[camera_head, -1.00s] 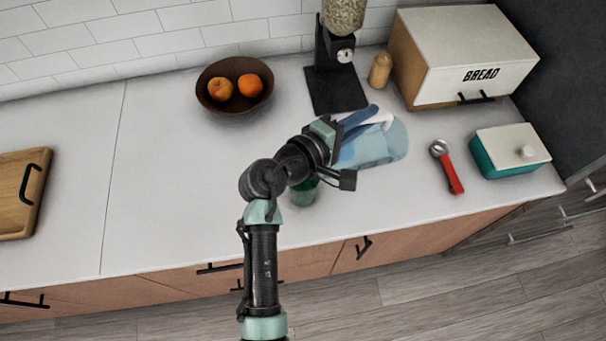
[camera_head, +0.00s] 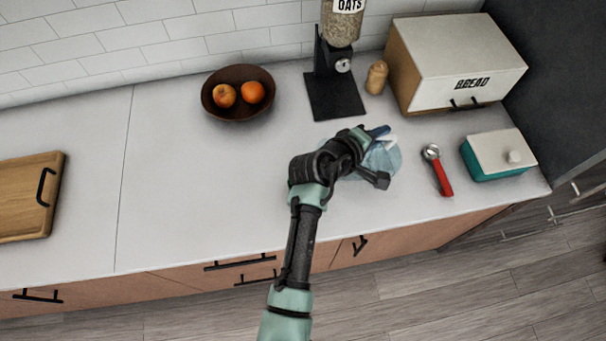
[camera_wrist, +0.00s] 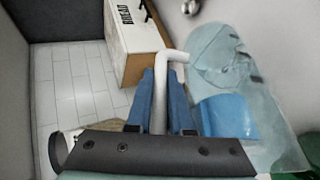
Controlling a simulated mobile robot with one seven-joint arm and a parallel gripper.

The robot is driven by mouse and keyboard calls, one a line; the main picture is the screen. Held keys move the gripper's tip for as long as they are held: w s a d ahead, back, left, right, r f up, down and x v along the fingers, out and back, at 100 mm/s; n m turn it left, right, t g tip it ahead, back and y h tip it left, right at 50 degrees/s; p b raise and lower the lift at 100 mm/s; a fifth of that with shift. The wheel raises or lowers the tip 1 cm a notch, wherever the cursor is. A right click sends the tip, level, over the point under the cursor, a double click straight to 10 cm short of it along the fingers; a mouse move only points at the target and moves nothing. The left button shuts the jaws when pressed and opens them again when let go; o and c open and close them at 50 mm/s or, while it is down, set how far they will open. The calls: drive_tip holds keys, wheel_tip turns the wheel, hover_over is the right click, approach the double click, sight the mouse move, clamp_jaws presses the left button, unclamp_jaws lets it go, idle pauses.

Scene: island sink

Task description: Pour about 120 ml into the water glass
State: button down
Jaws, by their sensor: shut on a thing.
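A clear bluish pitcher (camera_head: 390,160) with a white handle is at the right of my arm, over the counter. In the wrist view the pitcher (camera_wrist: 262,85) fills the right side, with blue liquid (camera_wrist: 228,116) inside. My gripper (camera_head: 378,132) is shut on the white handle; its blue fingers (camera_wrist: 162,98) lie either side of the handle (camera_wrist: 158,88). My wrist and forearm cover part of the pitcher in the head view. I cannot tell its exact tilt or whether it touches the counter. The water glass is not visible now in either view.
A red-handled tool (camera_head: 438,172), a teal box with a white lid (camera_head: 495,155) and a bread box (camera_head: 455,65) stand to the right. Behind are an oats dispenser (camera_head: 335,80), a wooden shaker (camera_head: 376,78) and a fruit bowl (camera_head: 238,108). The counter's left-middle (camera_head: 190,190) is clear.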

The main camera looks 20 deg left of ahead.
drive_tip(key=shift+w+d+f, duration=0.15)
drive_tip(key=shift+w+f, duration=0.05)
drive_tip(key=shift+f, duration=0.05)
drive_tip(key=shift+d+g+p, duration=0.1)
drive_tip(key=shift+g+p, duration=0.2)
drive_tip(key=shift+p, duration=0.1)
idle(1.4)
